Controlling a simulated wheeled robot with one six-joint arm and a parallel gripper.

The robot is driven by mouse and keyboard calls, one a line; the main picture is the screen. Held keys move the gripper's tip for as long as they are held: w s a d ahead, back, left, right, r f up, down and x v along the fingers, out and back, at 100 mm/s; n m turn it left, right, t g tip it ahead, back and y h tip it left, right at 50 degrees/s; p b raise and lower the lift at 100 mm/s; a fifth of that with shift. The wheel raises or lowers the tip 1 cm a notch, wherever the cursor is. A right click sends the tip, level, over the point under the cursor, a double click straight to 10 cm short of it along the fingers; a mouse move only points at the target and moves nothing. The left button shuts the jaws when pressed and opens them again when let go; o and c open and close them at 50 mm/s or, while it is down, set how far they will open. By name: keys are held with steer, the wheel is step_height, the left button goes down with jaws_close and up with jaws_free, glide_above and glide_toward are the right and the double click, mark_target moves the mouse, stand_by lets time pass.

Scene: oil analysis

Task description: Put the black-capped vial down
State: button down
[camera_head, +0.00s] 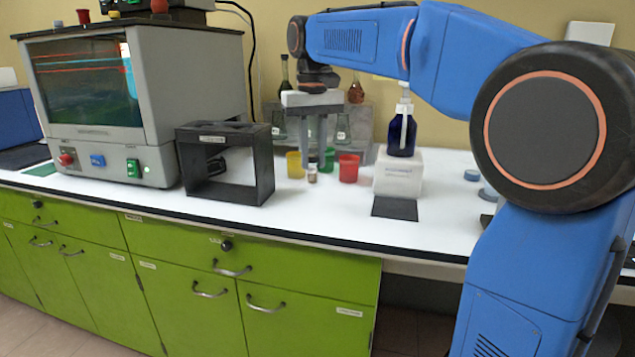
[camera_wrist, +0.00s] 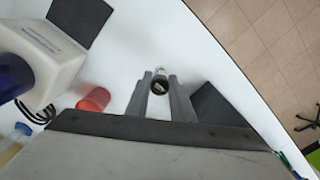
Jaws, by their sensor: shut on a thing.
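My gripper (camera_head: 313,164) points down over the white bench top, and its fingers are closed around the small vial (camera_head: 312,175). In the wrist view the vial (camera_wrist: 160,86) sits between the two fingertips (camera_wrist: 159,78), with its dark round cap towards the camera. In the head view the vial is low, close to the bench surface. I cannot tell whether its base touches the bench. Part of it is hidden by the fingers.
A red cup (camera_head: 348,168), a yellow cup (camera_head: 294,165) and a green cup (camera_head: 328,158) stand close by. A black open frame (camera_head: 225,194) is to the left. A white block (camera_head: 398,173) with a blue pump bottle (camera_head: 402,132) is right, behind a black mat (camera_head: 394,208). Bench front is clear.

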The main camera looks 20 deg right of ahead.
mark_target(312, 184)
steer(key=shift+f, duration=2.8)
steer(key=shift+f, duration=0.1)
steer(key=c, duration=1.5)
jaws_free()
steer(key=shift+c, duration=0.2)
steer(key=shift+a, duration=0.1)
